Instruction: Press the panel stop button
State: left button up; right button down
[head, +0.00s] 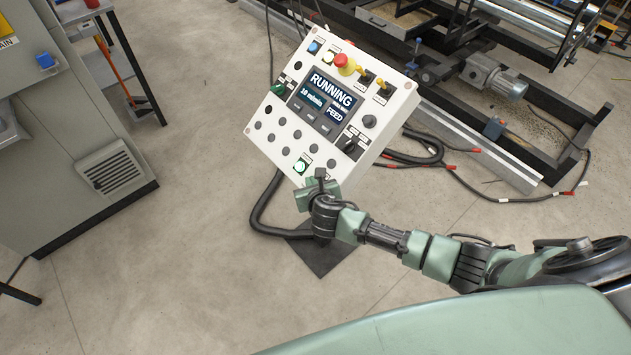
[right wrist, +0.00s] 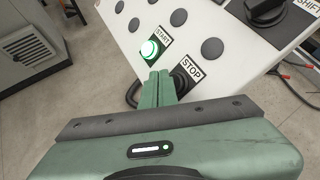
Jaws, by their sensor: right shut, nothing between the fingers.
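The white control panel (head: 290,88) stands tilted on a post, and its screen (head: 322,100) reads RUNNING. In the right wrist view, the STOP label (right wrist: 190,68) sits beside a dark stop button (right wrist: 181,82), partly hidden behind my fingers. The green-lit START button (right wrist: 149,49) is just left of it and also shows in the head view (head: 300,166). My right gripper (head: 318,190) is at the panel's lower edge. Its fingers (right wrist: 158,76) are shut and empty, their tips by the stop button; I cannot tell whether they touch it. My left gripper is not in view.
A red mushroom button with a yellow base (head: 345,64) is at the panel's top. A grey cabinet (head: 60,130) stands at left, and machine framing with a motor (head: 495,78) at upper right.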

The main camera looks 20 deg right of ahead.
jog(key=shift+w+d+f, duration=0.15)
jog(key=shift+d+f, duration=0.3)
jog(key=shift+f, duration=0.05)
dwell(1.0)
jog(key=shift+a+r+p, duration=0.45)
jog(key=shift+r+p, duration=0.2)
jog(key=shift+p, duration=0.15)
jog(key=shift+s, duration=0.2)
jog(key=shift+a, duration=0.1)
jog(key=a+r+p, duration=0.1)
jog(key=r+p, duration=0.1)
jog(key=s+a+r+p, duration=0.1)
jog(key=a+p, duration=0.1)
jog(key=shift+r, duration=0.4)
